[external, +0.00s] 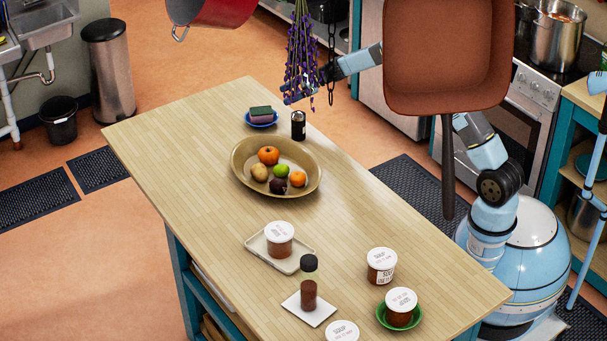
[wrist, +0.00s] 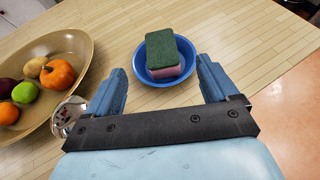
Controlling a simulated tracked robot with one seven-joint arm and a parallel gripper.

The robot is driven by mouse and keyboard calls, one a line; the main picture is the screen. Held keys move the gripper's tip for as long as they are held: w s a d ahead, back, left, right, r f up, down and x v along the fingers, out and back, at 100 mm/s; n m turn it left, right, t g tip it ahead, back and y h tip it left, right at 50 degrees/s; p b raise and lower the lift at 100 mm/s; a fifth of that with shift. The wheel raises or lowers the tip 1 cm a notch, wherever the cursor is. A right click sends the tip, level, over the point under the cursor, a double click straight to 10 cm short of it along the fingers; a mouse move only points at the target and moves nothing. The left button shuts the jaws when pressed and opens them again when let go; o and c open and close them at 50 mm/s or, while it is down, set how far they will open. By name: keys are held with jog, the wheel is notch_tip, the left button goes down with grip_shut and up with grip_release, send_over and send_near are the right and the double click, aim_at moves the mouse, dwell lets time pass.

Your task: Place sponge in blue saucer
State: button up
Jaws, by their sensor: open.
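The sponge (external: 260,113), green on top and pink below, sits inside the small blue saucer (external: 262,125) at the far end of the table. In the wrist view the sponge (wrist: 164,54) rests in the saucer (wrist: 140,63), with its upper part above the rim. My gripper (wrist: 160,68) is open, with its fingers apart on either side of the view below the saucer. Nothing is held between them. In the external view my gripper is mostly hidden behind hanging dried flowers, above and right of the saucer.
A black can (external: 298,126) stands close to the saucer; its silver top (wrist: 69,112) shows beside my left finger. A wide fruit bowl (external: 240,176) is nearby. Soup tubs and a bottle (external: 309,283) stand farther along. Hanging flowers (external: 302,55) and a brown pan (external: 447,55) overlap my arm.

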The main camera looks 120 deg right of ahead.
jog(key=shift+s+a+r, duration=0.3)
jog(key=shift+s, duration=0.3)
